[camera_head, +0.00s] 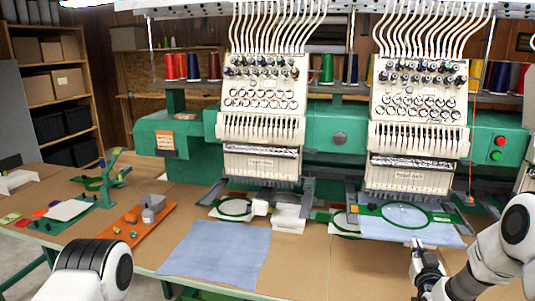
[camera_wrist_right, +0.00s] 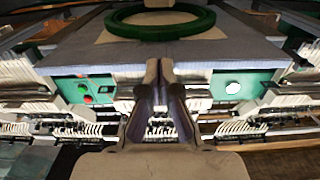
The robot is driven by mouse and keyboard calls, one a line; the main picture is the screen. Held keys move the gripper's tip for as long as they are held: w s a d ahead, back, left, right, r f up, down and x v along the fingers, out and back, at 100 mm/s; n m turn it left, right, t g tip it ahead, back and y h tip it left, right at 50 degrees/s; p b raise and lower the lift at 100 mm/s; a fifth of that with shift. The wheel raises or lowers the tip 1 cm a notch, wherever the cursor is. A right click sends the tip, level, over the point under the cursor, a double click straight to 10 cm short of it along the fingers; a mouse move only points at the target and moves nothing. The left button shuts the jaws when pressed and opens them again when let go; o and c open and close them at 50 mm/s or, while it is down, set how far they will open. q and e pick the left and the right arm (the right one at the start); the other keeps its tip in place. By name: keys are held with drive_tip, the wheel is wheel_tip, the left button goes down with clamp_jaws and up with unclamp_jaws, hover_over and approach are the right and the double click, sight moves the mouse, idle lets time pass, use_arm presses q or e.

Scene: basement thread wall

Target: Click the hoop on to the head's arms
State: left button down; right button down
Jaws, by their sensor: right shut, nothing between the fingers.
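A green hoop (camera_head: 405,215) with light blue cloth (camera_head: 385,230) stretched in it lies flat under the right embroidery head (camera_head: 418,110). Dark grey arms (camera_head: 357,200) of that head stand beside it; I cannot tell whether the hoop is clicked on to them. My right gripper (camera_head: 417,244) is at the front edge of the cloth, in front of the hoop. The right wrist view shows its fingers (camera_wrist_right: 165,75) shut and empty, close to the cloth edge, with the green hoop (camera_wrist_right: 160,22) beyond. My left arm enters at lower left; its gripper is out of view.
A second green hoop (camera_head: 235,209) sits under the left head (camera_head: 262,110). A blue cloth (camera_head: 215,252) lies flat on the brown table (camera_head: 310,262). An orange board (camera_head: 140,223) and a green stand (camera_head: 105,185) are at left. Bare table shows between the blue cloth and my right gripper.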

sight(413, 236)
drive_tip(key=shift+b+x, duration=1.3)
drive_tip(key=shift+x, duration=1.25)
drive_tip(key=shift+d, duration=0.1)
drive_tip(key=shift+s+p, duration=0.35)
drive_tip(key=shift+s, duration=0.15)
drive_tip(key=v, duration=0.3)
drive_tip(key=p+v, duration=0.1)
drive_tip(key=v, duration=0.2)
drive_tip(key=shift+w+a, duration=0.1)
drive_tip(key=shift+a, duration=0.1)
